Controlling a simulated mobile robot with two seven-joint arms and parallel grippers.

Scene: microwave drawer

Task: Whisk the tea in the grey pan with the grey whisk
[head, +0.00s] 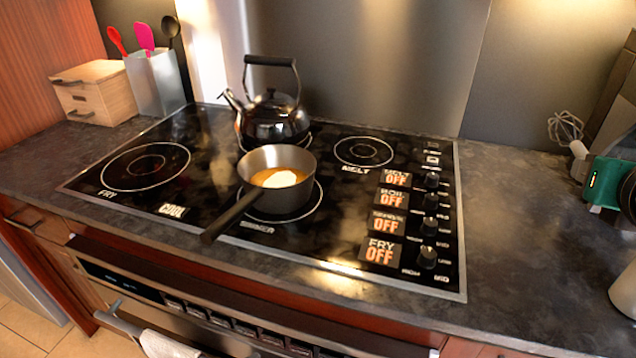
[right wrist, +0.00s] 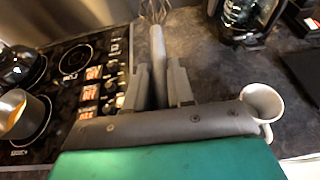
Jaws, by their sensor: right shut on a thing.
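The grey pan (head: 277,192) sits on the front middle burner, its dark handle pointing to the front left. It holds orange-brown tea (head: 275,178) with a pale patch on top. Part of the pan (right wrist: 35,115) shows at the left edge of the right wrist view. My right gripper (right wrist: 159,80) is shut on the handle of the grey whisk (right wrist: 157,45), with the wire end pointing away from me. In the head view the whisk's wires (head: 565,127) are over the right counter, well right of the pan. My left gripper is not in view.
A black kettle (head: 273,118) stands on the burner behind the pan. A utensil holder (head: 156,82) and wooden box (head: 95,92) stand at back left. A pale mug (right wrist: 262,102) is right of my right gripper. Counter between cooktop (head: 380,275) and whisk is clear.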

